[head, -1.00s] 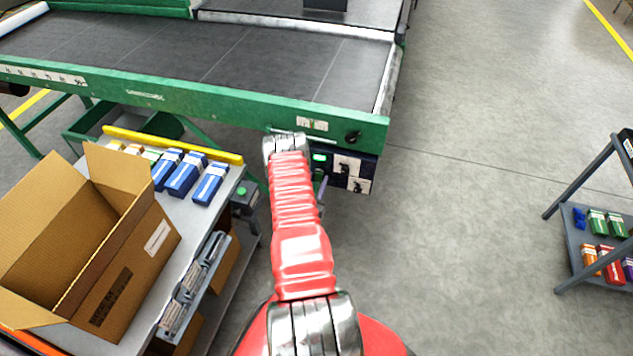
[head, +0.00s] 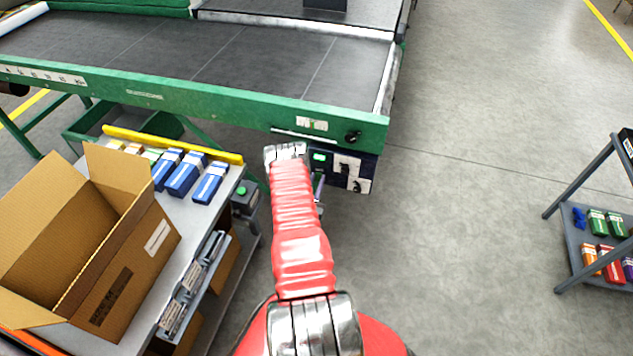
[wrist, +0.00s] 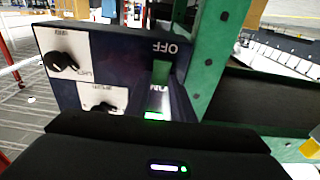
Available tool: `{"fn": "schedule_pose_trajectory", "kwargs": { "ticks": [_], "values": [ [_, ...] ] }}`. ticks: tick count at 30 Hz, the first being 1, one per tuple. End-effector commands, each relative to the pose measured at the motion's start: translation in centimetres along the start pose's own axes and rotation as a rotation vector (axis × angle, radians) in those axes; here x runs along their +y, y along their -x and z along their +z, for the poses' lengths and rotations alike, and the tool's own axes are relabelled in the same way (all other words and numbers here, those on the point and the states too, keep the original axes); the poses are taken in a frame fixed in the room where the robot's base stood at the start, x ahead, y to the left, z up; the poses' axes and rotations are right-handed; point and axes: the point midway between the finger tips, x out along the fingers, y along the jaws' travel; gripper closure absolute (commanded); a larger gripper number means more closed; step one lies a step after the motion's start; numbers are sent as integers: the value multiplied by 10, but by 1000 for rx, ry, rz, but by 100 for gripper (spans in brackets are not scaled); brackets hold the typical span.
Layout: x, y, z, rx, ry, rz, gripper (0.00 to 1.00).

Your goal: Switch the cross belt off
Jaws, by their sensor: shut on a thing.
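The dark blue control box (head: 322,165) hangs under the right end of the green belt frame. In the wrist view its front (wrist: 120,75) fills the upper left, upside down. My gripper (wrist: 158,130) is a dark block in front of the ON end. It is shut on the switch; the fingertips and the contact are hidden. In the head view my arm hides most of the gripper.
Two black knobs on white plates (wrist: 62,62) sit beside the switch. A black knob (head: 353,136) is on the green frame above. A bench with an open carton (head: 130,260) and blue packs stands at left. Floor to the right is clear up to a grey rack (head: 585,260).

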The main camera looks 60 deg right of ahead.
Motion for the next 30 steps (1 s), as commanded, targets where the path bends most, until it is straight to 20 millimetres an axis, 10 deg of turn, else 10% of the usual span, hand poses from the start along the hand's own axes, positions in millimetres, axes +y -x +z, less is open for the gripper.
{"fn": "schedule_pose_trajectory", "kwargs": {
  "ticks": [23, 24, 30],
  "values": [
    [-1, 1, 5, 168, -2, -1, 100],
    [-1, 1, 5, 168, -2, -1, 76],
    [0, 1, 5, 167, -1, -1, 62]
  ]
}}
